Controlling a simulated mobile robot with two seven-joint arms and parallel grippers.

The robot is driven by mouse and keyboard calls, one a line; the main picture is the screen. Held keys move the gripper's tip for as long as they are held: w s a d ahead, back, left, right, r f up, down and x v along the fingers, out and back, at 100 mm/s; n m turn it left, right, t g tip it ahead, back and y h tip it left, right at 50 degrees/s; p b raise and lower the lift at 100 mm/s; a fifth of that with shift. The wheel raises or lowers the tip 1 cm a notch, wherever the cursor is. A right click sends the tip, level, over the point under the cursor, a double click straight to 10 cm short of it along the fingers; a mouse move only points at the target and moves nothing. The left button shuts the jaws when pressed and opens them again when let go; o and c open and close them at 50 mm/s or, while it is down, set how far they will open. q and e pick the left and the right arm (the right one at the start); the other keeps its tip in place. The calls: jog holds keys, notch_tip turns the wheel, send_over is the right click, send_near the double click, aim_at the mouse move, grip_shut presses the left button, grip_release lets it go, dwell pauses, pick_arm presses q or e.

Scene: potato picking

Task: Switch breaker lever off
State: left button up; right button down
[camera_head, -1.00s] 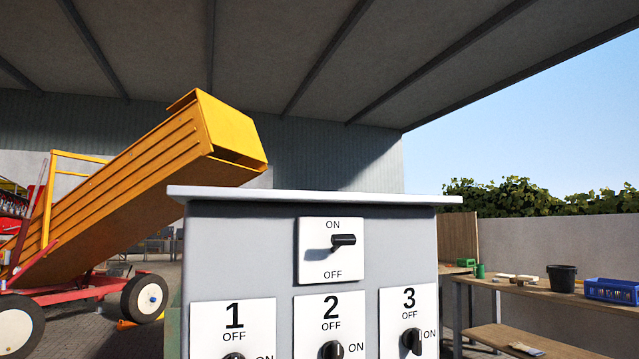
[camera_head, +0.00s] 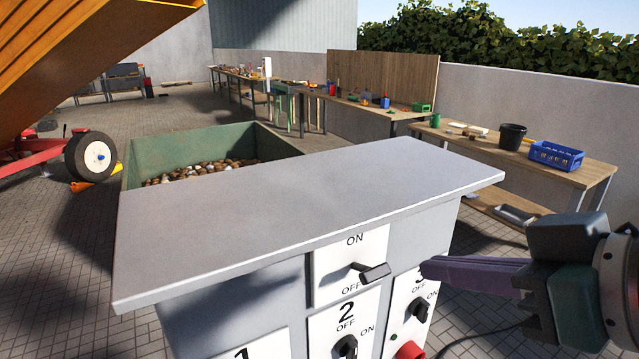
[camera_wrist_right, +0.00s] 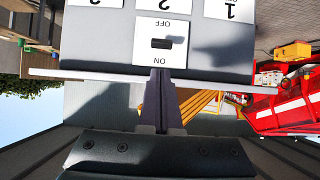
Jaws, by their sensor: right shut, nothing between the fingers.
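The breaker lever (camera_head: 374,273) is a short black handle sticking out from a white plate (camera_head: 333,263) marked ON at the top and OFF at the bottom. The plate is on the front of a grey control box (camera_head: 285,210). The right wrist view shows the lever (camera_wrist_right: 161,43) upside down between the two words; I cannot tell its exact setting. My right gripper (camera_head: 428,267) is shut and empty, just right of the lever in the head view and apart from it there. Its fingers (camera_wrist_right: 163,75) point at the plate in the wrist view. My left gripper is not in view.
Numbered knobs (camera_head: 347,346) and a red button (camera_head: 408,351) sit below the lever. The box's top (camera_head: 300,205) overhangs its front. A green bin (camera_head: 190,150) with potatoes stands behind. A bench (camera_head: 570,175) with a blue crate (camera_head: 556,156) is at right.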

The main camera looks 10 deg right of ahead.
aim_at(364, 270)
jog(key=shift+w+r, duration=0.15)
jog(key=shift+r, duration=0.1)
jog(key=p+x, duration=0.2)
jog(key=x, duration=0.8)
dwell(0.5)
